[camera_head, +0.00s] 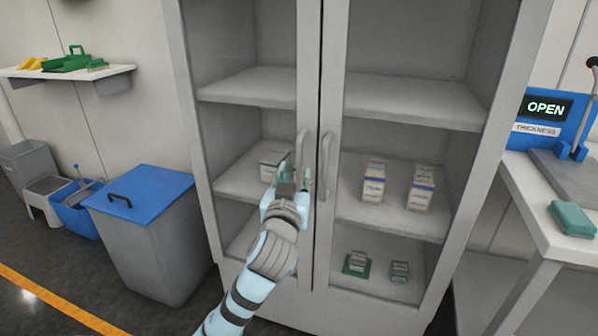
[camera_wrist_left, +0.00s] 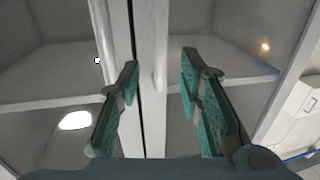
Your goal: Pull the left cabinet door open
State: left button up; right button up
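The grey cabinet (camera_head: 181,50) has two glazed doors that look shut, with a dark seam between them. The left cabinet door (camera_head: 309,75) has a curved vertical handle (camera_head: 301,150) beside the seam. The right door's handle (camera_head: 326,165) stands just across from it. My left gripper (camera_head: 291,182) is in front of the left door near the lower part of its handle. My right gripper is out of view.
Small boxes (camera_head: 373,181) stand on shelves behind the glass. A grey bin with a blue lid (camera_head: 140,192) is on the floor at left. A white workbench (camera_head: 530,205) with a blue OPEN sign (camera_head: 546,108) stands at right. A wall shelf (camera_head: 85,76) is at upper left.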

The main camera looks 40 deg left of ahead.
aim_at(299, 163)
pick_arm(q)
jog(key=b+x, duration=0.1)
jog(key=x, duration=0.6)
jog(key=shift+w+a, duration=0.15)
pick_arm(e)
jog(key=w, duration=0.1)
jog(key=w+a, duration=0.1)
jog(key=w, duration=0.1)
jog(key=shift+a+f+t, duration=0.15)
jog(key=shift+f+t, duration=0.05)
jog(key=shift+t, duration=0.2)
pick_arm(q)
jog(key=shift+c, duration=0.4)
grip_shut()
